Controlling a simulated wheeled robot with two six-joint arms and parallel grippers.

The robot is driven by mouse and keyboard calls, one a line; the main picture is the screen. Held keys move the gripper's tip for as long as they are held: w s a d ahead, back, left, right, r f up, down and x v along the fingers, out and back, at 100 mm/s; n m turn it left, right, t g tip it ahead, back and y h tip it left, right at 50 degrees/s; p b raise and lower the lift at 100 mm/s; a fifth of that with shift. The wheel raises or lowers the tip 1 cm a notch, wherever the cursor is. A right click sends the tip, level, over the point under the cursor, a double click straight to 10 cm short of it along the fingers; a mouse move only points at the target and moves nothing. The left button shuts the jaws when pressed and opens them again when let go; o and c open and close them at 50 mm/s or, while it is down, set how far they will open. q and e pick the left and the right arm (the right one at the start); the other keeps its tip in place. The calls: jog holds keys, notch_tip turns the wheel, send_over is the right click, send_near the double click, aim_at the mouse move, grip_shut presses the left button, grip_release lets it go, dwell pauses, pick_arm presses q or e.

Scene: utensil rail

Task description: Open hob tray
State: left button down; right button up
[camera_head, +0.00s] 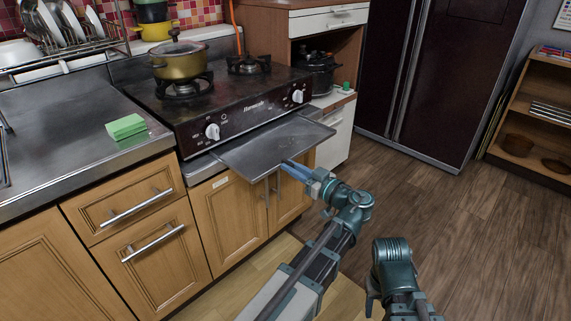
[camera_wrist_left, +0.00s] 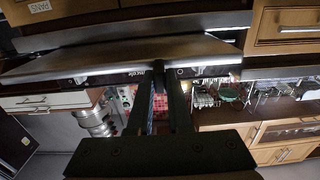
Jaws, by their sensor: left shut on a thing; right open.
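The hob tray (camera_head: 262,146) is a flat grey metal sheet, drawn out from under the front of the black hob. My left gripper (camera_head: 288,166) is shut on the middle of its front edge. In the left wrist view the tray (camera_wrist_left: 110,58) spans the width beyond the fingers, and the fingers of my left gripper (camera_wrist_left: 160,75) meet its edge. The tray's back part is hidden under the hob. My right gripper (camera_head: 372,296) is low in the head view, away from the tray, mostly hidden by its own wrist.
The hob (camera_head: 230,110) has two white knobs and carries a gold pot (camera_head: 180,63). A green sponge (camera_head: 126,127) lies on the steel counter to the left. Wooden cupboards (camera_head: 228,208) stand below the tray. The wooden floor (camera_head: 460,225) to the right is clear, up to a dark fridge (camera_head: 440,75).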

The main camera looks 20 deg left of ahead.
pick_arm(q)
jog(key=c, duration=0.8)
grip_release()
jog(key=shift+c, duration=0.2)
jog(key=shift+d, duration=0.1)
pick_arm(e)
jog(key=shift+d, duration=0.15)
